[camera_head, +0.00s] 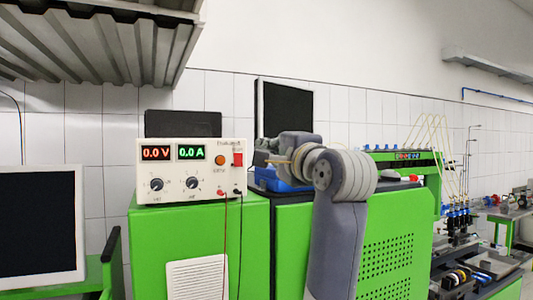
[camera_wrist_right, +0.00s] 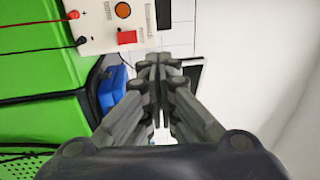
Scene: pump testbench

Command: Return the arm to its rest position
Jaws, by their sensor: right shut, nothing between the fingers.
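My right arm rises in front of the green cabinet in the head view and bends left at the wrist. My right gripper (camera_head: 272,152) is beside the right edge of the power supply (camera_head: 180,170), in front of or above a blue bin (camera_head: 268,180); the exact gap cannot be told. In the right wrist view the gripper (camera_wrist_right: 158,62) has its fingers together with nothing between them. The power supply also shows at the top of that view (camera_wrist_right: 112,22). Its displays read 0.0 V and 0.0 A. My left gripper is not in view.
The supply stands on a green cabinet (camera_head: 150,250), with red and black leads hanging down its front. A dark monitor (camera_head: 284,108) stands behind my gripper. A metal hood (camera_head: 110,45) hangs at upper left. Test equipment (camera_head: 455,235) fills the right side.

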